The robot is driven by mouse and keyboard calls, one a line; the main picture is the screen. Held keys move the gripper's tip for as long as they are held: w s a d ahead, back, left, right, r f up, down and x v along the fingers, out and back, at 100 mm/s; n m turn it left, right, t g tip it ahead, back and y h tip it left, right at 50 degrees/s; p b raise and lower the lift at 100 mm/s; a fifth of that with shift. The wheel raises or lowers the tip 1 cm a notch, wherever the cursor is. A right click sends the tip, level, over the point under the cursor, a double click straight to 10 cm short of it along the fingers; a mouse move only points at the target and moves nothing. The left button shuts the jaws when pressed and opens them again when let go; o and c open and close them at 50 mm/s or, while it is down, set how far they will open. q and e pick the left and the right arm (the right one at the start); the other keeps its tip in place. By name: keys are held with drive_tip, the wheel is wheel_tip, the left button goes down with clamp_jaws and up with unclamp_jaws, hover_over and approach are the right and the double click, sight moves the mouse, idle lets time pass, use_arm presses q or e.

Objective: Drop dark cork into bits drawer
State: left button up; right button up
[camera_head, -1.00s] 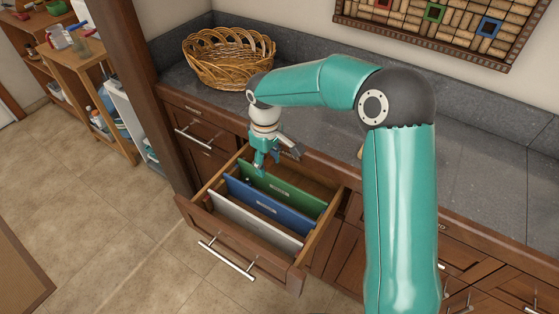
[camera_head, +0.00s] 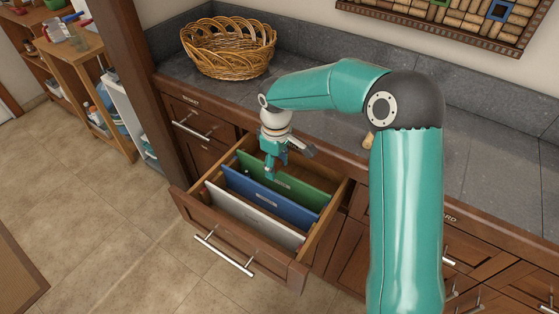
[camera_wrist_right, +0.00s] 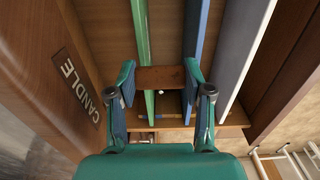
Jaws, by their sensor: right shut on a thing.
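My right gripper (camera_head: 269,176) points down over the open drawer (camera_head: 318,232), near its green and blue dividers. In the right wrist view the gripper (camera_wrist_right: 160,84) is shut on a dark brown cork (camera_wrist_right: 160,77), held crosswise between the two fingers. The cork is too small to make out in the head view. The drawer has a green divider (camera_head: 290,183), a blue divider (camera_head: 275,199) and a white divider (camera_head: 252,218). In the wrist view the cork appears between the green divider (camera_wrist_right: 142,40) and the blue divider (camera_wrist_right: 196,40). My left gripper is out of view.
A wooden face labelled CANDLE (camera_wrist_right: 80,92) is close to the left finger in the wrist view. A wicker basket (camera_head: 228,50) stands on the grey counter (camera_head: 480,165). A light cork (camera_head: 369,139) lies on the counter beside my arm. A cork board (camera_head: 450,20) hangs behind.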

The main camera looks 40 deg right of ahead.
sight(277, 166)
drive_tip(key=o, duration=0.8)
drive_tip(key=shift+r, duration=0.2)
wheel_tip(277, 166, up, 12)
drive_tip(key=shift+f, duration=0.2)
idle(0.4)
